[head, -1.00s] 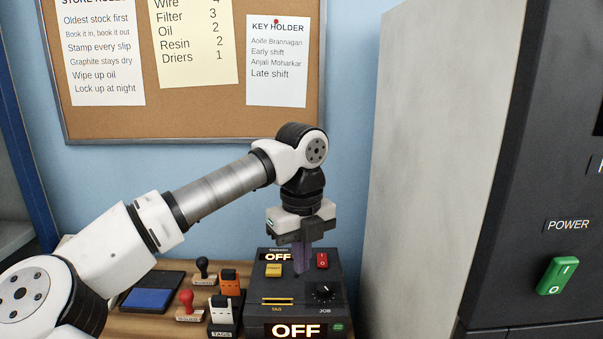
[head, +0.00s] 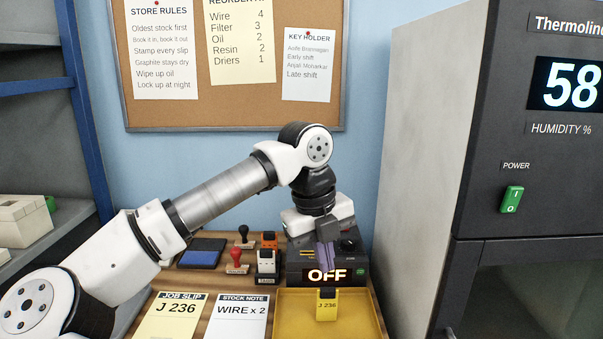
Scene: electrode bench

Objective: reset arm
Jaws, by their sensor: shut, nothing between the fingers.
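My gripper (head: 327,262) hangs from my arm with its fingers pointing down. It is shut and empty, in front of the dark tag machine (head: 300,262) on the bench. It hides much of the machine's top. The machine's front display (head: 328,276) reads OFF. A yellow tag (head: 327,305) marked J 236 is in the yellow tray (head: 290,325) below the machine.
A job slip (head: 170,318) marked J 236 and a stock note (head: 237,318) lie left of the tray. Stamps (head: 237,262) and a blue ink pad (head: 203,252) stand behind them. A large dark cabinet (head: 470,240) with a green power switch (head: 511,199) bounds the right.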

